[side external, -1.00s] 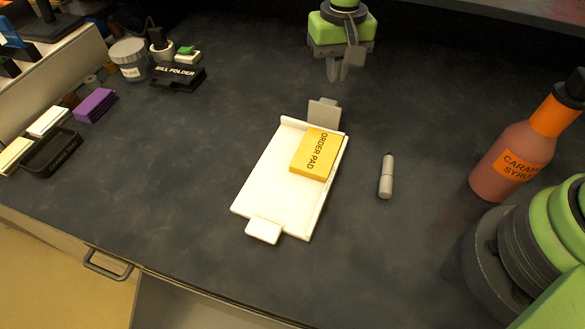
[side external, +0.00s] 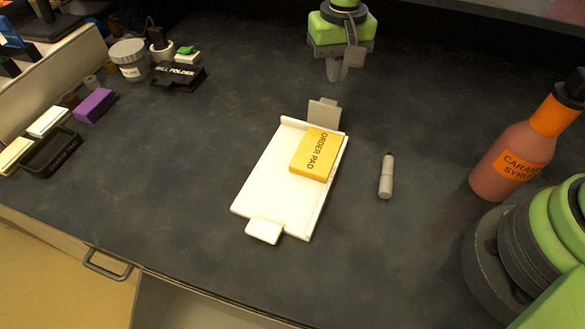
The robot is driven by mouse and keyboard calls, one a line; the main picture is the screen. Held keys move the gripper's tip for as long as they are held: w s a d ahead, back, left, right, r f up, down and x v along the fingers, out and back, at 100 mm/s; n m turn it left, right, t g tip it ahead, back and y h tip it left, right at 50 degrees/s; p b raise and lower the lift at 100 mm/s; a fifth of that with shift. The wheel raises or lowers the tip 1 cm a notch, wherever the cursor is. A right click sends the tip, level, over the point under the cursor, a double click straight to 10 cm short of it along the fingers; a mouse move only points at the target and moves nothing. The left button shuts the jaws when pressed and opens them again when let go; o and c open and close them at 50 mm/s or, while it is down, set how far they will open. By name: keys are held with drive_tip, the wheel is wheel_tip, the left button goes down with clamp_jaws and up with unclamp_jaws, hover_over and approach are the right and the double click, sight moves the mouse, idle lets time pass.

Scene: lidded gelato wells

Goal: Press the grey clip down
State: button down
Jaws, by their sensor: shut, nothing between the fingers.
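The grey clip (side external: 324,114) stands raised at the far end of a white board (side external: 268,203) on the dark counter. A yellow order pad (side external: 317,154) lies on the board at its far right part, close to the clip. My gripper (side external: 337,76) is above the counter, behind the clip and apart from it. Its fingers are together, with nothing seen between them.
A grey-white marker (side external: 386,177) lies right of the board. A caramel syrup bottle (side external: 515,155) stands at the right. A black bill folder (side external: 179,77), a jar (side external: 129,60) and a purple block (side external: 95,105) are at the left.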

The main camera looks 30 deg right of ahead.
drive_tip(key=shift+s+f, duration=0.15)
drive_tip(key=shift+f, duration=2.3)
drive_tip(key=shift+r, duration=0.5)
wheel_tip(320, 180, up, 6)
drive_tip(key=shift+r, duration=0.15)
